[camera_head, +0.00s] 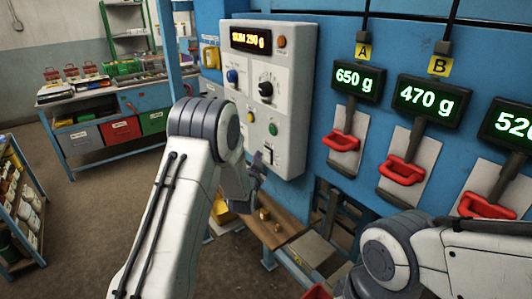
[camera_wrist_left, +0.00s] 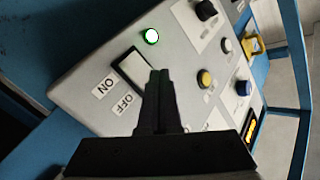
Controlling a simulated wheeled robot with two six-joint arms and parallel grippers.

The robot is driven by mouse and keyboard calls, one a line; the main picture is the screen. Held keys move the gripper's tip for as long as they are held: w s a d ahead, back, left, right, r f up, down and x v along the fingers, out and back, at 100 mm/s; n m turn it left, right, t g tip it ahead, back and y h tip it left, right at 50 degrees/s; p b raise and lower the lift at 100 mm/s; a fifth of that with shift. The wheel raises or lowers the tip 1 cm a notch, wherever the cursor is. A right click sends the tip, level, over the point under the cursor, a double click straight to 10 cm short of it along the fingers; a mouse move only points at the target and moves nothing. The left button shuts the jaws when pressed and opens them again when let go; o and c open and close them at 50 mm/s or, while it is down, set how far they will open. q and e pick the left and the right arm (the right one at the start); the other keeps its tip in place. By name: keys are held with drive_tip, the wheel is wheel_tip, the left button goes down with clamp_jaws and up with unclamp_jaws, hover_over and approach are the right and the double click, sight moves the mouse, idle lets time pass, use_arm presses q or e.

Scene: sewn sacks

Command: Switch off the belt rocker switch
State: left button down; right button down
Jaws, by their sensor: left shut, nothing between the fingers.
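The belt rocker switch (camera_wrist_left: 132,68) is a pale rocker in a dark frame on the grey control panel (camera_wrist_left: 85,78), with ON and OFF labels beside it. It also shows in the head view (camera_head: 267,154), low on the panel. A green lamp (camera_wrist_left: 152,36) near the switch is lit. My left gripper (camera_wrist_left: 160,74) is shut and empty. Its fingertips overlap the rocker's OFF-side end in the wrist view and hide part of it; I cannot tell whether they touch. In the head view the left gripper (camera_head: 256,176) is just below and left of the switch. My right gripper is out of view.
The panel has a lit display (camera_head: 251,41), a blue knob (camera_head: 232,76) and a black dial (camera_head: 266,89). To the right are lit scale displays (camera_head: 345,78) and red clamps (camera_head: 343,140). A wooden bench (camera_head: 277,228) with small weights is below.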

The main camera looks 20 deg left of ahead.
use_arm(q)
drive_tip(key=shift+w+d, duration=0.1)
idle(0.3)
drive_tip(key=shift+w+d+b, duration=0.2)
drive_tip(key=shift+w+b, duration=0.05)
drive_tip(key=shift+b, duration=0.1)
drive_tip(key=shift+w+d+r, duration=0.1)
drive_tip(key=shift+w+d, duration=0.05)
drive_tip(key=shift+w, duration=0.1)
idle(0.6)
drive_tip(key=shift+s, duration=0.15)
drive_tip(key=shift+s+a+b, duration=0.45)
drive_tip(key=shift+b, duration=0.1)
